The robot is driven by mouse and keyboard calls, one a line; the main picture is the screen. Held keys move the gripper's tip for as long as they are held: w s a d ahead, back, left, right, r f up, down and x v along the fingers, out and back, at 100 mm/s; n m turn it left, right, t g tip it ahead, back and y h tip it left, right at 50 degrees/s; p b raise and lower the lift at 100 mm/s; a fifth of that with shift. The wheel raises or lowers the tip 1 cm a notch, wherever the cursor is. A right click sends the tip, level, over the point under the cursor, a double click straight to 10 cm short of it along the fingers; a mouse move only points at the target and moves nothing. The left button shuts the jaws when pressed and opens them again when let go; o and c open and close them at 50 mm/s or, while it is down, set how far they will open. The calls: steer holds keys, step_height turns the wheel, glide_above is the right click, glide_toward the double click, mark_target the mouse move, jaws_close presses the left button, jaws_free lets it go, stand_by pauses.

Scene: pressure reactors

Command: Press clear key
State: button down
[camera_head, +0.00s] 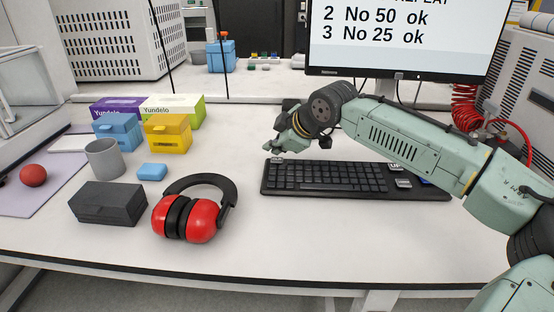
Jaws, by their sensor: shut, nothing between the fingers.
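A black keyboard (330,180) lies on the white table below the monitor. A few lighter grey keys (403,183) and a blue key (424,182) show toward its right end, partly under my arm. I cannot read which key is the clear key. My gripper (268,147) is shut and empty, over the keyboard's far left corner. It points left, and I cannot tell whether it touches the keyboard. The monitor (405,35) shows lines ending in "No 50 ok" and "No 25 ok"; its top is cut off.
Red and black ear defenders (187,218) lie left of the keyboard. Beyond are a dark grey box (108,204), a blue block (152,172), a grey cup (105,159) and blue and yellow boxes (168,136). A red coiled hose (466,107) hangs at the right. The table front is clear.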

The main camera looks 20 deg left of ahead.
mark_target(276, 161)
stand_by(0.7)
steer(key=shift+f, duration=0.45)
steer(key=shift+f, duration=0.35)
stand_by(0.7)
steer(key=shift+r+p, duration=0.6)
steer(key=shift+r, duration=0.2)
step_height(276, 161, up, 5)
steer(key=p, duration=0.4)
steer(key=shift+p, duration=0.3)
steer(key=shift+f, duration=0.1)
stand_by(0.4)
